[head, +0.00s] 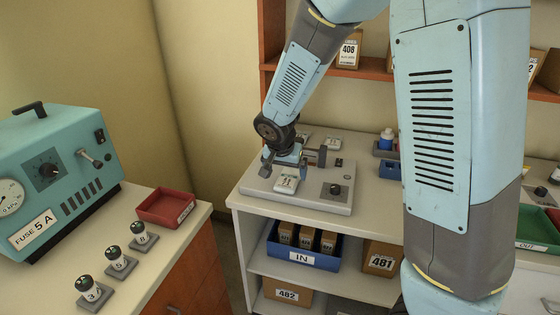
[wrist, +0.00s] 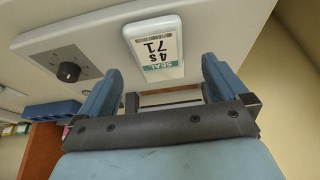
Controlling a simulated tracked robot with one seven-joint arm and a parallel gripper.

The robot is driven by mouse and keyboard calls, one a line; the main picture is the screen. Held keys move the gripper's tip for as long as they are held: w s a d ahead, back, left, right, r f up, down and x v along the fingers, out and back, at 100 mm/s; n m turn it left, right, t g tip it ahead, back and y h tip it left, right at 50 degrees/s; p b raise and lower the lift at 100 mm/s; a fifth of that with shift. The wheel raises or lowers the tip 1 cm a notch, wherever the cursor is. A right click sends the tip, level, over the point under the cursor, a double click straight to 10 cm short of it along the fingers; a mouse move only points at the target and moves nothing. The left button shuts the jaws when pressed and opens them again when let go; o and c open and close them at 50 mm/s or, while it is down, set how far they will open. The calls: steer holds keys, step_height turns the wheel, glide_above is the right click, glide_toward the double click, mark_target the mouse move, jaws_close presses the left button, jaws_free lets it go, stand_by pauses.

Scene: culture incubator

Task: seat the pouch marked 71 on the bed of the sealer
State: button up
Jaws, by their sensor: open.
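The pouch marked 71 (wrist: 155,45) is a white pad with a label reading SEAL, 4s and 71. In the head view a small white labelled pouch (head: 286,184) lies on the front middle of the sealer's pale grey plate (head: 310,203). My gripper (wrist: 160,70) is open, with its blue fingers apart and nothing between them. The pouch lies just beyond the fingertips. In the head view my gripper (head: 287,158) is low over the sealer, just behind the pouch. It partly hides the sealer's middle, so I cannot tell how the pouch sits relative to the bed.
The sealer's dark knob (head: 335,189) is right of the pouch. More white pouches (head: 333,143) lie behind the sealer. A blue IN bin (head: 303,247) is on the shelf below. A teal fuse machine (head: 58,180) and red tray (head: 166,207) stand on the left bench.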

mark_target(287, 179)
steer(key=shift+x, duration=2)
